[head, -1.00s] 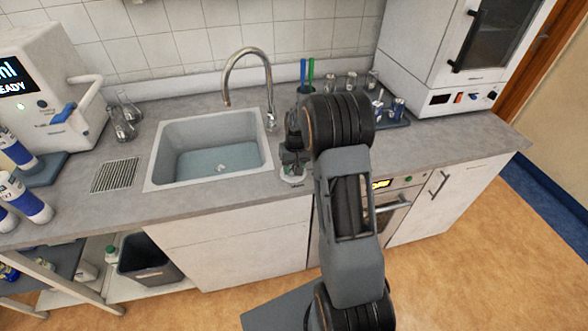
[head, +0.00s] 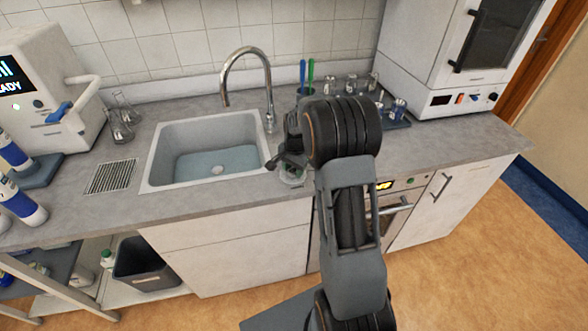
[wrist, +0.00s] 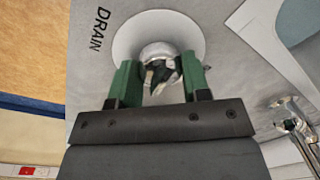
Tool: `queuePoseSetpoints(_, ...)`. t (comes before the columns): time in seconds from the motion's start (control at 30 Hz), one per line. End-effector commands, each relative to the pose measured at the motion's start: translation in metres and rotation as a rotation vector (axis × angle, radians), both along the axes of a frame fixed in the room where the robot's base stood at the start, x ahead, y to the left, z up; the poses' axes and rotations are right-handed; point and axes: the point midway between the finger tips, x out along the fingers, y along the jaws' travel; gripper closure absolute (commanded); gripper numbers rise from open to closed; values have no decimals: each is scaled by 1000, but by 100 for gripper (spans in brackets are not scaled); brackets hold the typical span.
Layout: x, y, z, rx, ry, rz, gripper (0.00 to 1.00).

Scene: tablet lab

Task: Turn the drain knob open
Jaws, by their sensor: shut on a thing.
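The drain knob (wrist: 160,60) is a shiny metal knob on a round white plate, with the label "DRAIN" on the grey counter beside it. In the wrist view my gripper (wrist: 158,85) has its two green fingers on either side of the knob and is shut on it. In the head view my gripper (head: 288,162) is at the counter just right of the sink, over the white plate (head: 292,177), and mostly covers the knob. The grey sink (head: 157,160) holds bluish water (head: 195,165) with the drain visible under it.
A curved metal faucet (head: 268,75) stands behind the sink. Glassware and coloured tubes (head: 310,75) stand behind my arm, and a white oven-like cabinet (head: 430,55) is at the right. Glass flasks (head: 122,122) and a white machine (head: 45,85) are at the left.

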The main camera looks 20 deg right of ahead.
Motion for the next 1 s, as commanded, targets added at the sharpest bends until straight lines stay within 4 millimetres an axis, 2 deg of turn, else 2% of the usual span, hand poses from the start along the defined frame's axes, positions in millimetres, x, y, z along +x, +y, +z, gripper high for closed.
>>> queuePoseSetpoints(0.33,0,0,0,0,-1,-132,80)
queuePoseSetpoints(0.9,0,0,0,0,-1,-160,80)
queuePoseSetpoints(0.93,0,0,0,0,-1,-160,56)
queuePoseSetpoints(1.0,0,0,0,0,-1,-160,49)
